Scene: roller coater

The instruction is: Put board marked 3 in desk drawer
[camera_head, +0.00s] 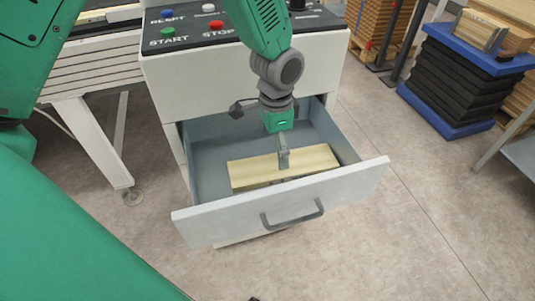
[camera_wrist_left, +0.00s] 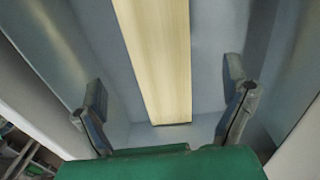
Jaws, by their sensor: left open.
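A pale wooden board (camera_head: 240,173) lies in the open desk drawer (camera_head: 205,155), near its front panel. No number shows on the board. My left gripper (camera_head: 284,160) reaches down from above into the drawer, over the middle of the board. In the left wrist view the board (camera_wrist_left: 163,60) runs between the two spread fingers of the gripper (camera_wrist_left: 165,115), with a gap on each side. Whether the board lies flat on the drawer floor is hard to tell. My right gripper is not in view.
The drawer handle (camera_head: 292,215) is on the front panel. The control desk (camera_head: 230,70) with START, STOP and RESET buttons stands behind. A conveyor frame (camera_head: 95,80) is at left. A blue-topped black stack (camera_head: 465,75) stands at right. The floor right of the drawer is clear.

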